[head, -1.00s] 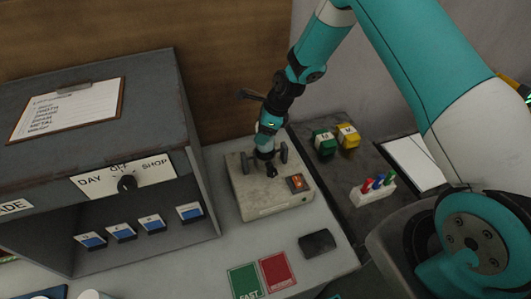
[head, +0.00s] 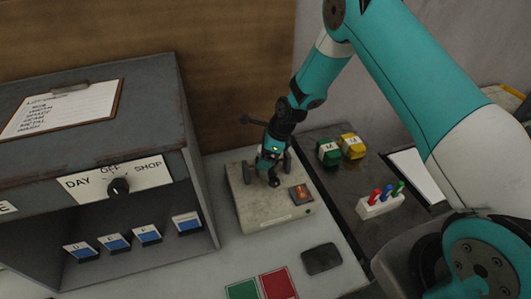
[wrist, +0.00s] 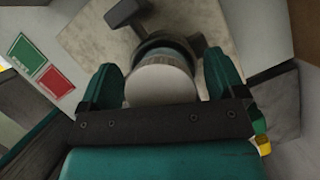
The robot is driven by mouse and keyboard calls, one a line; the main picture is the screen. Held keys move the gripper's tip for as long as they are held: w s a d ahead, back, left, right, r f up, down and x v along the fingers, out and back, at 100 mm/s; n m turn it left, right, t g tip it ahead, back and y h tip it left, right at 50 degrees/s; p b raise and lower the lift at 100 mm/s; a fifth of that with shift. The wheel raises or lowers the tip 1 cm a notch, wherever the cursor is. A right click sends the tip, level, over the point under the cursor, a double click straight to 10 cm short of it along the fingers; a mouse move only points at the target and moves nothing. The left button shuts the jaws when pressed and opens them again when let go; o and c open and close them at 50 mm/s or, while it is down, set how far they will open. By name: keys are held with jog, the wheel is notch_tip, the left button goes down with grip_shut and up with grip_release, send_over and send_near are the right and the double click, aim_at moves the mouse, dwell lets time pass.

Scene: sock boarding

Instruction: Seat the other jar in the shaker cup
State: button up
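The shaker (head: 275,216) is a pale box on the counter with an orange switch (head: 302,194) at its front right. My gripper (head: 270,172) points down over the shaker's top. In the wrist view, a jar with a pale round lid (wrist: 160,86) is between the two teal fingers of my gripper (wrist: 162,80). The jar's far side meets a dark ring, seemingly the shaker cup (wrist: 160,40). The fingers are close on both sides of the jar. I cannot tell whether they touch it. The jar's base is hidden, so its depth in the cup does not show.
A green block (head: 328,152) and a yellow block (head: 352,146) stand on the dark tray at right. A white rack (head: 380,206) holds red, blue and green pegs. A grey cabinet (head: 190,130) stands close on the left. A black pad (head: 321,259) lies in front of the shaker.

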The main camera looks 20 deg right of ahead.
aim_at(279, 161)
jog(key=b+v, duration=0.4)
jog(key=v, duration=0.7)
jog(key=s+a+r+n, duration=0.3)
jog(key=s+r+n, duration=0.2)
jog(key=r+n, duration=0.15)
jog(key=s+a+r+n, duration=0.1)
jog(key=s+r+n, duration=0.2)
jog(key=s+n, duration=0.4)
jog(key=s+a+r+n+g, duration=0.1)
jog(key=s+r+n, duration=0.3)
jog(key=s+n, duration=0.4)
jog(key=s+a+r+n, duration=0.2)
jog(key=s+r+n, duration=0.2)
jog(key=s+n, duration=0.4)
jog(key=s, duration=0.2)
jog(key=shift+s+a+g, duration=0.25)
jog(key=shift+s+g, duration=0.05)
jog(key=shift+s, duration=0.1)
jog(key=shift+r, duration=0.1)
jog(key=shift+f+b, duration=2.1)
jog(key=shift+b, duration=0.2)
